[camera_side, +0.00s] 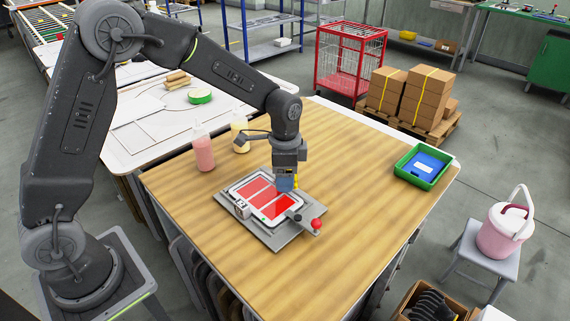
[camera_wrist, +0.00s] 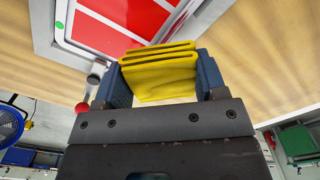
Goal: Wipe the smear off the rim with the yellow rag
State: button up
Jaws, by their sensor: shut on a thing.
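My gripper (camera_side: 286,184) points down over the far right part of the red-and-white framed panel. In the wrist view its blue fingers are shut on the folded yellow rag (camera_wrist: 160,72). A sliver of the rag (camera_side: 296,182) shows at the fingertips in the side view. The panel has red fields and a pale rim (camera_wrist: 62,25), and lies flat on a grey plate (camera_side: 273,242). I cannot make out a smear on the rim; the gripper hides part of it. Whether the rag touches the rim is not clear.
A red ball knob (camera_side: 316,223) stands at the plate's right corner, and a small white block (camera_side: 242,209) at its left. A pink bottle (camera_side: 203,150) and a cream bottle (camera_side: 240,136) stand behind left. A green tray (camera_side: 423,166) sits at right. The front wood is clear.

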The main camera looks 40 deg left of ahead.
aim_at(264, 174)
notch_tip(264, 174, down, 2)
jog(key=shift+a+f, duration=0.15)
jog(key=shift+a, duration=0.2)
jog(key=shift+a+f, duration=0.1)
jog(key=shift+a, duration=3.3)
jog(key=shift+d, duration=3.85)
jog(key=shift+a+r, duration=0.1)
jog(key=shift+r, duration=4)
jog(key=shift+w, duration=0.1)
